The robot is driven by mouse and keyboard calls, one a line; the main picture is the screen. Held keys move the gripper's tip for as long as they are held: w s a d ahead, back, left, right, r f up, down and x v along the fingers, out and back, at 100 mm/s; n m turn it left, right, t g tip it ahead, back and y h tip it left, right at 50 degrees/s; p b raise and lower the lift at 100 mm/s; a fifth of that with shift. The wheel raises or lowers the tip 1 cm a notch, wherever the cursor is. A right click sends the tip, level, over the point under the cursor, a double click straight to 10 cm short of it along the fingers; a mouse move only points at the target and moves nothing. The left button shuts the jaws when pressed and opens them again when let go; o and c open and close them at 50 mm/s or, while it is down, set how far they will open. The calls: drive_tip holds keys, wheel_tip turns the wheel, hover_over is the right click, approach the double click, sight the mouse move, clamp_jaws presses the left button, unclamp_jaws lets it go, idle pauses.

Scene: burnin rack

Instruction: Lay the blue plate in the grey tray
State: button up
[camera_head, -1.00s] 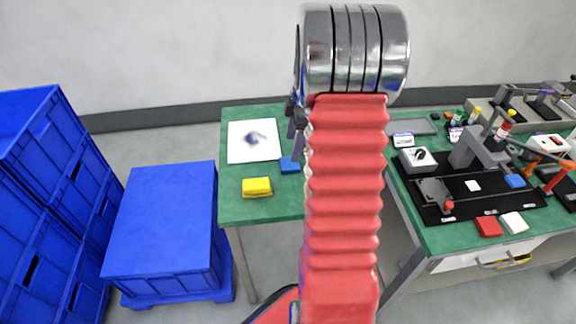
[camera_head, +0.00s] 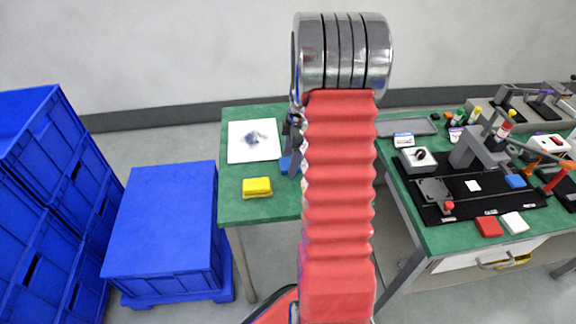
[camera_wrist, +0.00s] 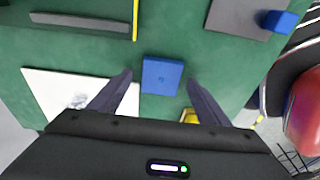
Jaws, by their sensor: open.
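The small square blue plate (camera_wrist: 161,75) lies on the green table top, between and slightly beyond my fingertips in the wrist view. My gripper (camera_wrist: 160,78) is open and empty, with one finger on each side of the plate; its height above the plate is hard to judge. In the head view the plate (camera_head: 285,164) shows partly beside my gripper (camera_head: 291,158), which is largely covered by my arm. A flat grey tray (camera_head: 405,126) lies to the right, at the back of the table.
A white sheet (camera_head: 253,141) and a yellow block (camera_head: 257,187) lie left of the gripper. The wrist view shows a grey panel (camera_wrist: 230,17) with a blue block (camera_wrist: 279,21) on it. Blue crates (camera_head: 165,215) stand at the left. A black fixture mat (camera_head: 470,208) is at the right.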

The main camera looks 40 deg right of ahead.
drive_tip(key=shift+f, duration=0.35)
drive_tip(key=shift+c, duration=0.4)
drive_tip(key=c, duration=1.2)
drive_tip(key=shift+o, duration=0.2)
drive_tip(key=shift+r, duration=0.1)
wheel_tip(320, 180, up, 18)
